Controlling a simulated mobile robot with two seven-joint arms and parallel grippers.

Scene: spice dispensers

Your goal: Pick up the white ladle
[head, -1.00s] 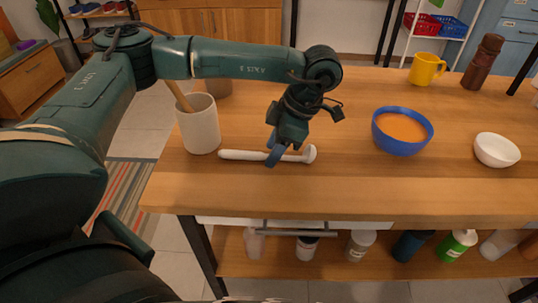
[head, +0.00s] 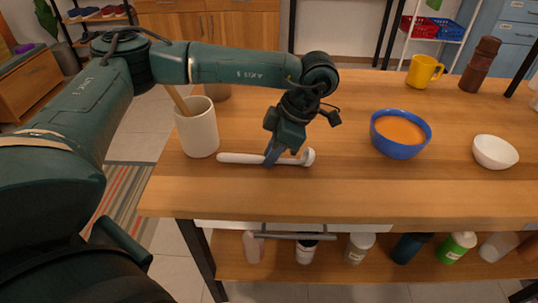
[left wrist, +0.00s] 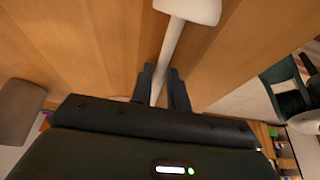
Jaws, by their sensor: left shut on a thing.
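The white ladle (head: 240,158) lies along the wooden table in front of my left arm, its round head (head: 308,157) to the right and its handle to the left. My left gripper (head: 270,158) points down at the table and is shut on the ladle's handle near the head. In the left wrist view the two dark fingers (left wrist: 161,85) stand on either side of the white handle (left wrist: 168,50), with the ladle's head (left wrist: 190,8) at the top edge. The ladle appears to rest on or just above the table. My right gripper is not in view.
A white crock (head: 198,130) with a wooden utensil stands left of the ladle. A blue bowl (head: 400,148) of orange contents and a white bowl (head: 494,152) are to the right. A yellow mug (head: 423,70) and brown mill (head: 480,65) stand behind. Bottles line the shelf (head: 330,268) below.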

